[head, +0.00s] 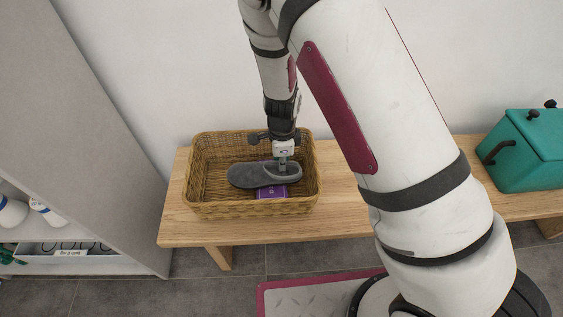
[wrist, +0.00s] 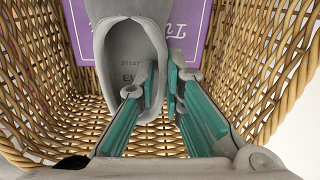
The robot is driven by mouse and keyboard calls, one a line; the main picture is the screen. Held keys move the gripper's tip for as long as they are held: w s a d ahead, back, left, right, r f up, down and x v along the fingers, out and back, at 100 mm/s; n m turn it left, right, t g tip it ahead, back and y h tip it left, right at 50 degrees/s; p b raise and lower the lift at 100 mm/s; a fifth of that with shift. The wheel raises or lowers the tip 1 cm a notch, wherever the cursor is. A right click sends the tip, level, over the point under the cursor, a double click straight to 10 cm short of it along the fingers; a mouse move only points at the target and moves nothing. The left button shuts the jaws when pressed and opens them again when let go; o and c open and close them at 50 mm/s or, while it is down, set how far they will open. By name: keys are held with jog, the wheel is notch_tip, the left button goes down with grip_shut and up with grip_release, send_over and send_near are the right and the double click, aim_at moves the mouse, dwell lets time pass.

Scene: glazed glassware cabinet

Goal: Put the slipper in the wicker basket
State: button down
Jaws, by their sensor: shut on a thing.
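The grey slipper (head: 248,176) is inside the outline of the wicker basket (head: 203,207) in the head view. My gripper (head: 283,168) is at the slipper's right end, pointing down. In the wrist view, my gripper (wrist: 167,95) is shut on the rim of the slipper (wrist: 122,50), with one finger inside its opening and one outside. The basket's woven walls (wrist: 245,60) surround the slipper on both sides. Whether the slipper touches the basket floor is hard to tell.
A purple box (head: 272,192) lies in the basket under the slipper. The basket stands on a wooden bench (head: 345,207). A teal box (head: 532,150) with dark handles stands at the bench's right. A grey cabinet (head: 85,110) with open shelves is on the left.

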jog(key=shift+f, duration=0.35)
jog(key=c, duration=1.7)
grip_release()
notch_tip(320, 180, up, 13)
jog(key=p, duration=0.5)
jog(key=shift+s, duration=0.4)
